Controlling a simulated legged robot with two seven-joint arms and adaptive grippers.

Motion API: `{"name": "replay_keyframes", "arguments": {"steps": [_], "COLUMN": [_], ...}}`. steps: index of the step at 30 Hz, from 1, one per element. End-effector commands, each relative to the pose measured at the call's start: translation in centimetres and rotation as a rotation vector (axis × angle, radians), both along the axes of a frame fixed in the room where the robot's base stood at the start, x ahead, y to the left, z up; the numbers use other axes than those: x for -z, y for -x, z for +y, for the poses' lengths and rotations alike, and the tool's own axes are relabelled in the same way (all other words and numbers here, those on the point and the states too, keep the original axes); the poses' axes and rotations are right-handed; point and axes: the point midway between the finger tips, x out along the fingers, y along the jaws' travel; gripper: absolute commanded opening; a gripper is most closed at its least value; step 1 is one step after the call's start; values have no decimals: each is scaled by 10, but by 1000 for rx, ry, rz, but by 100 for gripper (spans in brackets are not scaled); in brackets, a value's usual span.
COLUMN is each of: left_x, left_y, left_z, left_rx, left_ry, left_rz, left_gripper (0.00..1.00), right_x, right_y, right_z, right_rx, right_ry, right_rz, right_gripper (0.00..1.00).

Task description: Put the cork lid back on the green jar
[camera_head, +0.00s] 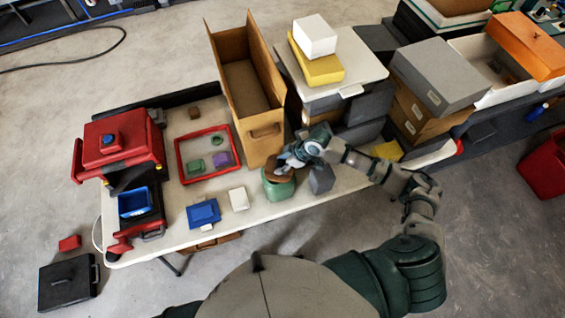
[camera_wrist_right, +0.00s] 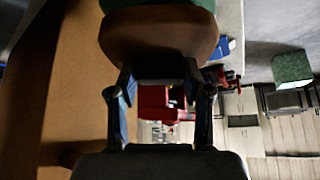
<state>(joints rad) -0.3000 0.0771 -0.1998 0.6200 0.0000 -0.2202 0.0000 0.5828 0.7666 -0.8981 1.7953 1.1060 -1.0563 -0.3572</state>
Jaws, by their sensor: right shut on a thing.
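The green jar (camera_head: 280,190) stands upright on the white table near its front edge. The brown cork lid (camera_head: 276,174) is at the jar's mouth, partly covered by my right gripper (camera_head: 287,161). My right gripper is shut on the lid. In the right wrist view the lid (camera_wrist_right: 158,38) is between the two fingers (camera_wrist_right: 161,82), and a strip of the green jar (camera_wrist_right: 207,4) shows beyond it. I cannot tell whether the lid sits flush on the rim or slightly above it. My left gripper is not in view.
An open cardboard box (camera_head: 262,150) stands close behind the jar. A grey block (camera_head: 321,179) is just right of it. A red-rimmed tray (camera_head: 181,164), a blue box (camera_head: 203,213) and a white block (camera_head: 239,199) lie to the left. Stacked boxes (camera_head: 352,108) stand behind my right arm.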

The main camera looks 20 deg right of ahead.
Motion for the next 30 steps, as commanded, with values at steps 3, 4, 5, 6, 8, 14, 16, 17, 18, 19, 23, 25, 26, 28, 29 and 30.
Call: {"name": "replay_keyframes", "arguments": {"steps": [3,4,5,6,8,14,16,17,18,19,23,25,26,28,29,30], "left_x": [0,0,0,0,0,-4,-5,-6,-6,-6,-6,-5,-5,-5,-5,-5], "left_y": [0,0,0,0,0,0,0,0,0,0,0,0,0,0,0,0], "left_z": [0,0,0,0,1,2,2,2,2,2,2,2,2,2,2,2], "left_rx": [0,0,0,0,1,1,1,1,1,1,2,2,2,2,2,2], "left_ry": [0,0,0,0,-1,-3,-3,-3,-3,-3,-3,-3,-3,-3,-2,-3], "left_rz": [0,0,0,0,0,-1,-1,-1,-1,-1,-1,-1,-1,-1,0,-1], "left_gripper": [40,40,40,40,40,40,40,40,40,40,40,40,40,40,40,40], "right_x": [0,0,0,0,0,0,1,1,1,2,2,2,2,2,2,2], "right_y": [0,0,0,0,0,0,0,0,0,0,0,0,0,0,0,0], "right_z": [0,0,0,0,-1,0,1,1,1,1,1,1,1,2,2,2], "right_rx": [-1,0,0,0,-1,0,-1,-1,0,0,0,0,0,0,0,0], "right_ry": [-1,-1,-1,-1,-2,-2,-1,-1,-1,-1,-1,-1,-1,-1,-1,-1], "right_rz": [-1,0,0,0,0,1,0,0,0,0,0,0,0,0,0,0], "right_gripper": [15,15,15,15,15,15,15,15,15,15,15,15,15,15,15,15]}}
